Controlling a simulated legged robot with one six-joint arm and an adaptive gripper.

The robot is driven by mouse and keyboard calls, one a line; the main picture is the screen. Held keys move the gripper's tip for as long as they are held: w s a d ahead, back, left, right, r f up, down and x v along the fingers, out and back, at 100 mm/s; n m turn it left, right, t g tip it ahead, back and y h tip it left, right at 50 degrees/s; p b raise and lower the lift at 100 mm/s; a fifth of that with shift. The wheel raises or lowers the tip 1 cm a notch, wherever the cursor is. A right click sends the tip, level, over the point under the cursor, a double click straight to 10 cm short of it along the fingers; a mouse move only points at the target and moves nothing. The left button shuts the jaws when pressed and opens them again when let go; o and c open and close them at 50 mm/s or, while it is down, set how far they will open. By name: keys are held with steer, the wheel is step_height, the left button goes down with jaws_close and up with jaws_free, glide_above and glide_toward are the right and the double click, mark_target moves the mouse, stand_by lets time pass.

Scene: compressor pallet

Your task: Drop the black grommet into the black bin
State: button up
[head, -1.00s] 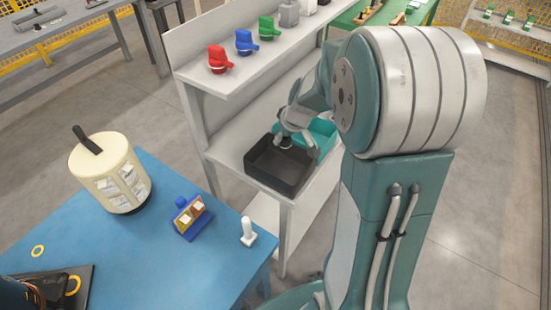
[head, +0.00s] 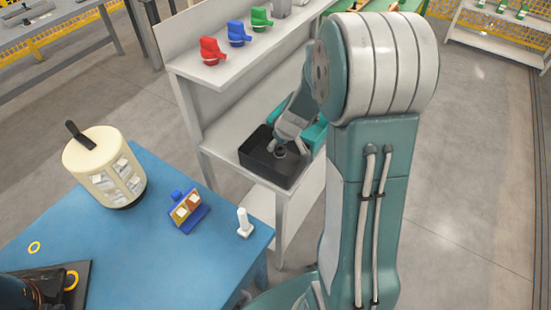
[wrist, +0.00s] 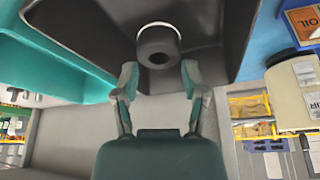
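The black grommet (wrist: 158,45), a short dark ring with a white rim, sits between the fingertips of my gripper (wrist: 159,72). Its sides line up with both fingertips, and my gripper appears shut on it. The grommet also shows in the head view (head: 280,153), under the fingers. The black bin (head: 255,160) stands on the lower shelf of the white rack. My gripper and the grommet are over the bin's opening. The bin's dark inside (wrist: 85,35) fills the top of the wrist view. The exact height above the bin floor is hard to tell.
A teal bin (head: 314,137) stands right beside the black bin, behind my arm. Red (head: 211,50), blue (head: 237,33) and green (head: 261,18) parts stand on the upper shelf. A blue table (head: 150,250) with a cream cylinder (head: 103,165) is at the left.

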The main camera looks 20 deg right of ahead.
stand_by(0.4)
steer(key=v, duration=1.2)
steer(key=s+a+r+m, duration=0.1)
steer(key=s+a+r, duration=0.2)
steer(key=s, duration=0.3)
steer(key=s+a+r+m+t, duration=0.1)
steer(key=s+a+r, duration=0.2)
steer(key=s, duration=0.3)
steer(key=s+a+r+m+h, duration=0.1)
steer(key=s+a+r, duration=0.2)
steer(key=s, duration=0.3)
steer(key=shift+s+a+r, duration=0.2)
steer(key=shift+a, duration=0.2)
steer(key=shift+s+a+r, duration=0.15)
steer(key=shift+a+r, duration=0.05)
steer(key=shift+a, duration=0.15)
